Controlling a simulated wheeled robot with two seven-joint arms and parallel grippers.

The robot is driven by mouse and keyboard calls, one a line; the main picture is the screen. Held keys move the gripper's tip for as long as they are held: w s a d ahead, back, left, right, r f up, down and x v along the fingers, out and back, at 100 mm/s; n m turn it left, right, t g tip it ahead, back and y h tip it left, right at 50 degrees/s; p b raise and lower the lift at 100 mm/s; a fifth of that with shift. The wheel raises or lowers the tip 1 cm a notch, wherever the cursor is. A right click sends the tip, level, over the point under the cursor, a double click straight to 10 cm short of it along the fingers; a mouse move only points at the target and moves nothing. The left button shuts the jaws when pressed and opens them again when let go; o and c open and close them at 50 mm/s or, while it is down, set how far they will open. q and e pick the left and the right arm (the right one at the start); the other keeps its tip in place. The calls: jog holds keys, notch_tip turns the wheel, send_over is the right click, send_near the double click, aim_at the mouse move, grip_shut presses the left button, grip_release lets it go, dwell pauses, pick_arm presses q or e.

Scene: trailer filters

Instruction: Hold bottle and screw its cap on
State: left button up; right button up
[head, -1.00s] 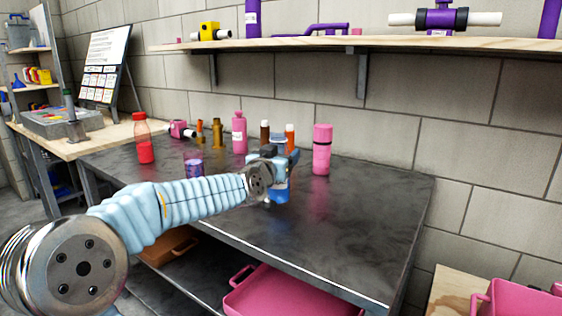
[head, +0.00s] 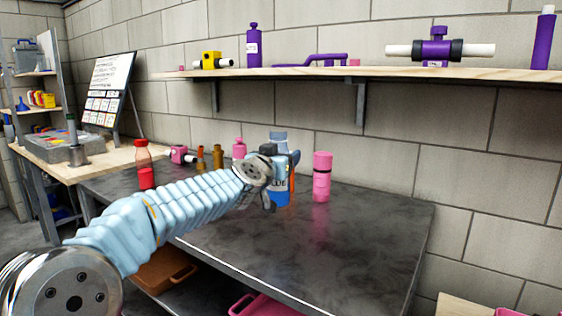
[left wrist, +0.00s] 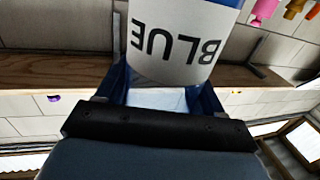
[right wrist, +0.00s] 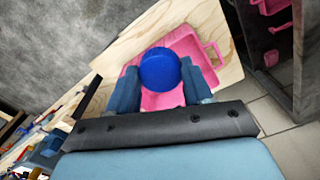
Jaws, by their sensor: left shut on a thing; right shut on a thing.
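A bottle with a blue body and a white label reading BLUE (left wrist: 178,42) is between the fingers of my left gripper (left wrist: 160,98), which is shut on it. In the head view the bottle (head: 279,190) is upright in my left gripper (head: 270,172), above the dark table, its upper part showing over the gripper. A round blue cap (right wrist: 160,69) is held between the fingertips of my right gripper (right wrist: 161,84) in the right wrist view. The right gripper is outside the head view, so cap and bottle are apart.
On the dark table (head: 330,245) stand a pink bottle (head: 321,178), a red bottle (head: 145,165) and several smaller bottles at the back. A wooden shelf (head: 310,74) runs along the wall above. The table's front right is clear.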

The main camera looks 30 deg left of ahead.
pick_arm(q)
jog(key=shift+r, duration=0.15)
dwell(0.3)
jog(key=o, duration=0.5)
jog(key=c, duration=0.8)
jog(key=shift+s, duration=0.1)
jog(key=shift+c, duration=0.2)
